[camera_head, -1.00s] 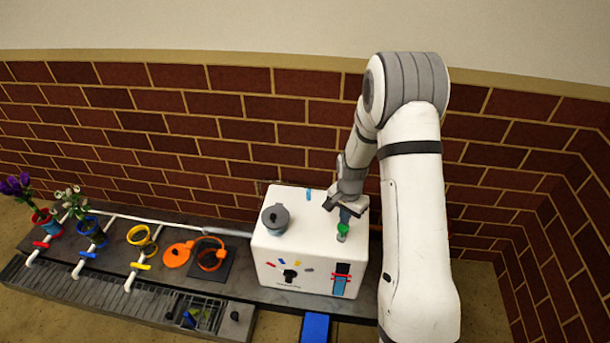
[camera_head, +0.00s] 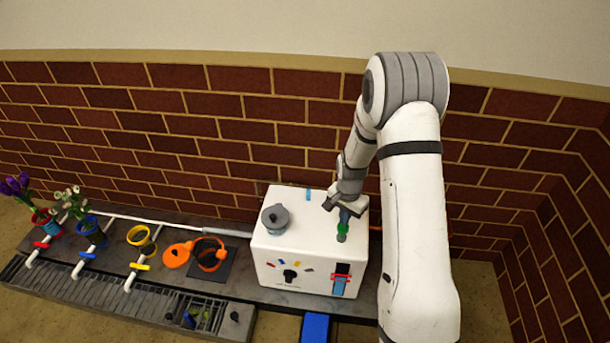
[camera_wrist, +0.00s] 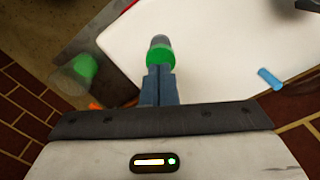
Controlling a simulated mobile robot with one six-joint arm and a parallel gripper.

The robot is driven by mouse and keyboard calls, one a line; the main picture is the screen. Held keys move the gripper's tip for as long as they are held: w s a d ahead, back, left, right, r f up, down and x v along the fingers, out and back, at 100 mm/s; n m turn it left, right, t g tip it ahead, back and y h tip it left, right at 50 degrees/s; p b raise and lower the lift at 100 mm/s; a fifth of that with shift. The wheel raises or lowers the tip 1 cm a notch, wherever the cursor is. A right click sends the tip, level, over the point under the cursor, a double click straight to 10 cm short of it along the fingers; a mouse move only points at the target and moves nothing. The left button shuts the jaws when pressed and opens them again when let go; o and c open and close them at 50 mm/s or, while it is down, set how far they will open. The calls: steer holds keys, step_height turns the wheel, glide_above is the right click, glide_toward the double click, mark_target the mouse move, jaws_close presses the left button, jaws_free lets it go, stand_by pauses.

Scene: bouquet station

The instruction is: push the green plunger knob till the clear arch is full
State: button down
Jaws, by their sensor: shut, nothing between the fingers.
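The green plunger knob (camera_head: 343,228) is on top of the white box (camera_head: 310,245), near its right side, with a grey part below it. My gripper (camera_head: 346,214) is shut with nothing between its blue fingers, and its tips are at the knob from above. In the wrist view the green knob (camera_wrist: 159,57) shows just beyond the shut fingertips (camera_wrist: 159,75); whether they touch is hard to tell.
A grey-lidded pot (camera_head: 275,219) sits on the box top. The box front has a black dial (camera_head: 290,275) and a red-and-blue gauge (camera_head: 341,280). Flower pots (camera_head: 89,226) and pipes with coloured valves stand left. A brick wall (camera_head: 230,130) is behind.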

steer(key=shift+f, duration=0.15)
stand_by(0.3)
steer(key=shift+f+b, duration=1.35)
steer(key=shift+f, duration=0.5)
steer(key=shift+r+p, duration=1.6)
steer(key=shift+r, duration=0.7)
steer(key=shift+f, duration=0.15)
